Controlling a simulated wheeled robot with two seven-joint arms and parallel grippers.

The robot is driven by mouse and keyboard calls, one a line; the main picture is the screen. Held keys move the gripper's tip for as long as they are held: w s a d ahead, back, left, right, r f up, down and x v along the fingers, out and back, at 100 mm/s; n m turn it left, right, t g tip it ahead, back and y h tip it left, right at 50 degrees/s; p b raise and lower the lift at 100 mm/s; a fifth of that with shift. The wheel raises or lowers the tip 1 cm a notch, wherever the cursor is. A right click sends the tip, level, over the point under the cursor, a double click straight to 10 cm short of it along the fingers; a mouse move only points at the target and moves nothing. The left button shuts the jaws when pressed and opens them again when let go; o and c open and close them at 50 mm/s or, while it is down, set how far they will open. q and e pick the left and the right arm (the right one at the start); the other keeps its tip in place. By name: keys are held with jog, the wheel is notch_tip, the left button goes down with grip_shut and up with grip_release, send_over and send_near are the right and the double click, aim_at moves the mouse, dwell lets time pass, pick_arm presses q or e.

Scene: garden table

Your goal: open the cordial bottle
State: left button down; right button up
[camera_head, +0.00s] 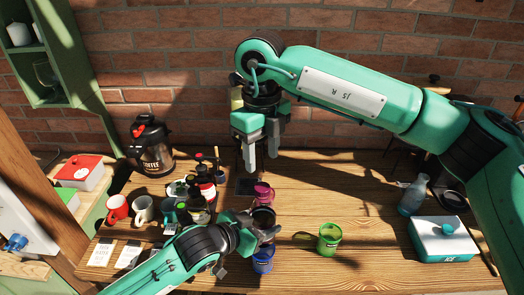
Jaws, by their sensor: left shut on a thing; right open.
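My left gripper (268,234) is low in the middle of the table, shut on a dark round vessel (263,215). Its fingers hide much of that vessel, and I cannot tell whether it is the cordial bottle. My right gripper (262,155) is open and empty, pointing down above the table behind the pink cup (263,192). Dark bottles with red parts (206,188) stand in a group to the left of the grippers. A grey bottle (412,195) stands apart at the right. No label reading cordial is legible.
A blue cup (263,263) stands close in front of my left gripper, and a green cup (329,239) to its right. Mugs (143,209) and a coffee urn (151,150) are at the left. A white and teal ice box (442,240) is at the right.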

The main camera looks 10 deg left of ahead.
aim_at(263, 186)
jog(key=shift+s+f, duration=0.1)
jog(key=shift+f, duration=3.95)
jog(key=c, duration=1)
jog(key=shift+n, duration=1)
jog(key=shift+d+r, duration=0.1)
jog(key=shift+r, duration=0.1)
jog(key=shift+r, duration=1)
